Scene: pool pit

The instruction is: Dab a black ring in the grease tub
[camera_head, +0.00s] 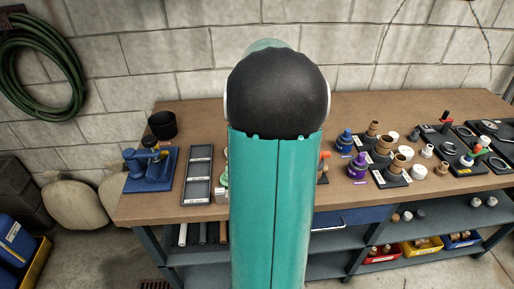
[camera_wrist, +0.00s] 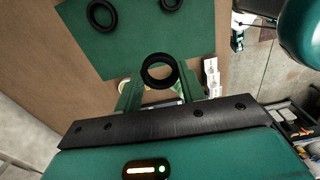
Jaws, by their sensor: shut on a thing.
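My gripper (camera_wrist: 160,80) is shut on a black ring (camera_wrist: 144,71), held between its two green fingers in the wrist view. The ring's open middle faces the camera. It appears to be above the front edge of a green mat, but its height is hard to tell. Two other black rings lie on the mat, one at the upper left (camera_wrist: 91,15) and one cut off at the top edge (camera_wrist: 170,6). The grease tub cannot be made out for certain; something pale shows partly behind the fingers. In the head view my arm hides the gripper and the bench's middle.
The green mat (camera_wrist: 135,40) lies on the wooden bench (camera_head: 180,215). In the head view, a blue vise-like tool (camera_head: 150,172), a black cup (camera_head: 162,124) and a grey slotted tray (camera_head: 198,175) stand at left. Bottles, including a purple one (camera_head: 357,168), and fittings crowd the right.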

